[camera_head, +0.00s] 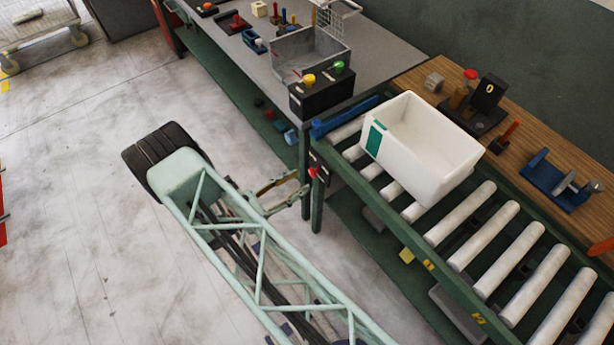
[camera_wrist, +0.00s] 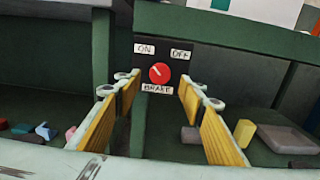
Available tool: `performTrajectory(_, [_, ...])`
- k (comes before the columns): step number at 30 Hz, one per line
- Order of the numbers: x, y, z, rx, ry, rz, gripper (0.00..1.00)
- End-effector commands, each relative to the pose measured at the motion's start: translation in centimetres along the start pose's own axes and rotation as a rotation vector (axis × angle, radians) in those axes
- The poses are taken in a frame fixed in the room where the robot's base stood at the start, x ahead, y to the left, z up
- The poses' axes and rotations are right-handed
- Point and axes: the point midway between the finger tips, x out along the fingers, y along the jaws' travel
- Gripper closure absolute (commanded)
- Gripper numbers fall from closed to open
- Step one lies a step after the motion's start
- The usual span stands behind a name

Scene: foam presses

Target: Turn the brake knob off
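The red brake knob (camera_wrist: 159,73) sits on a dark panel (camera_wrist: 178,65) with white labels: ON at upper left, OFF at upper right and BRAKE below. A light mark on the knob points to the upper left, towards ON. In the head view the knob (camera_head: 313,172) shows small on the front of the roller conveyor's frame. My gripper (camera_wrist: 157,82) is open, with its yellow-padded fingers apart on either side of the knob in the wrist view. Nothing is between the fingers, and the knob appears ahead of them. In the head view my gripper (camera_head: 304,187) is close to the panel.
A white bin (camera_head: 440,145) stands on the conveyor rollers (camera_head: 460,213). A grey workbench (camera_head: 385,50) with a black button box (camera_head: 322,95) adjoins it. Green legs and low shelves are near my gripper. The floor (camera_head: 75,165) at left is open.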

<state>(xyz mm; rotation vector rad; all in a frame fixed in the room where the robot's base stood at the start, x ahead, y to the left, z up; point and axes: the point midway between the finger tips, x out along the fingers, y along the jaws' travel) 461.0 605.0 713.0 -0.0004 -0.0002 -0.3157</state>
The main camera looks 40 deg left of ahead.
Motion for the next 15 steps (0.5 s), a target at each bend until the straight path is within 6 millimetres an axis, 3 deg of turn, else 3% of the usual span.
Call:
performTrajectory(6, [2.5,-0.1,0.0,0.000,0.000,-0.002,0.63])
performTrajectory(15, [4.5,0.0,0.0,0.000,0.000,-0.001,0.63])
